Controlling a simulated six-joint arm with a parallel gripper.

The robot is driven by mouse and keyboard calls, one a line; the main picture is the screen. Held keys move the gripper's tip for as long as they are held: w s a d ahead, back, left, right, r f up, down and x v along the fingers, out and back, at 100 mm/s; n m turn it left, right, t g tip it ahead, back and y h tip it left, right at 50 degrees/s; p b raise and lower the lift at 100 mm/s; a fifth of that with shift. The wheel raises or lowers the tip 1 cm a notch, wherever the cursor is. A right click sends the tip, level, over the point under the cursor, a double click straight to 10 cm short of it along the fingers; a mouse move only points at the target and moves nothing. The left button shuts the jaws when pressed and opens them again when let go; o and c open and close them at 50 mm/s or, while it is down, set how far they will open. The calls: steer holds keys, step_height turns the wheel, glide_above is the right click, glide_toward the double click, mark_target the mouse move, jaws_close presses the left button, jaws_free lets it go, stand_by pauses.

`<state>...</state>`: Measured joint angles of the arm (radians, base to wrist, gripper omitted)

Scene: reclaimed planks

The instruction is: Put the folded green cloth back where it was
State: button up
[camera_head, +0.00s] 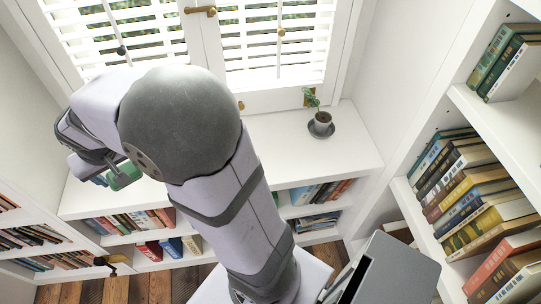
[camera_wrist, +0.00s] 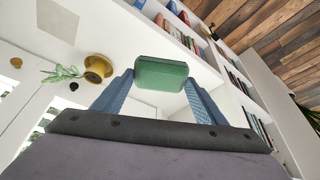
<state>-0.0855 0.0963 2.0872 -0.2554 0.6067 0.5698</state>
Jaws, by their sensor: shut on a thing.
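The folded green cloth (camera_wrist: 162,73) is a small green block with rounded edges, held between the blue fingertips of my gripper (camera_wrist: 160,82) in the wrist view. In the head view the cloth (camera_head: 126,175) shows partly behind my arm at the left, over the white shelf top (camera_head: 265,145) below the window. My gripper (camera_head: 112,176) is largely hidden there by my own wrist. My gripper is shut on the cloth. I cannot tell how far the cloth is above the shelf top.
Books fill the shelves below (camera_head: 140,220) and the tall bookcase (camera_head: 470,190) at right. Window handles (camera_head: 201,10) face the shelf. The top between arm and plant looks clear.

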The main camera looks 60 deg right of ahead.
steer(key=shift+d, duration=0.1)
steer(key=shift+d, duration=0.25)
steer(key=s+d+f+m+g+h, duration=0.1)
steer(key=d+f+m, duration=0.15)
steer(key=d, duration=0.95)
steer(key=s+d+f+m+g+h+b, duration=0.15)
steer(key=d+m, duration=0.25)
steer(key=d, duration=0.7)
steer(key=s+d+f+m+p, duration=0.1)
steer(key=s+d+m, duration=0.15)
steer(key=d, duration=0.95)
steer(key=w+d+r+n+t, duration=0.1)
steer(key=w+r+n, duration=0.2)
steer(key=w+r, duration=0.1)
steer(key=shift+w+d+r+y, duration=0.25)
steer(key=shift+w+r+y, duration=0.1)
steer(key=shift+r, duration=0.55)
steer(key=shift+f, duration=0.15)
step_height(320, 180, down, 14)
steer(key=shift+r+p, duration=0.1)
steer(key=shift+p, duration=0.25)
